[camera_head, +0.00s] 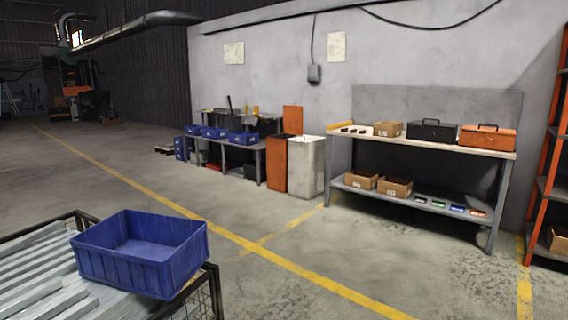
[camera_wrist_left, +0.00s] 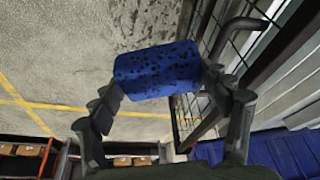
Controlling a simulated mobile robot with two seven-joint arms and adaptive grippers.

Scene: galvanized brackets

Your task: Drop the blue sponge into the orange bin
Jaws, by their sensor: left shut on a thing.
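The blue sponge (camera_wrist_left: 158,71), a dark-speckled block, is held between the two fingers of my left gripper (camera_wrist_left: 163,86) in the left wrist view. The gripper is shut on it, and bare concrete floor shows behind the sponge. The orange bin (camera_head: 276,164) stands upright on the floor by the far wall in the head view. An orange panel (camera_head: 293,119) stands up above its back, seemingly a raised lid. The inside of the bin cannot be seen clearly. Neither gripper shows in the head view, and my right gripper is in neither view.
A pale grey bin (camera_head: 307,167) stands right of the orange bin. A workbench (camera_head: 440,145) with boxes is further right. A blue crate (camera_head: 140,260) sits on metal profiles in a wire-mesh cage (camera_head: 208,295) at front left. Open floor with yellow lines lies between.

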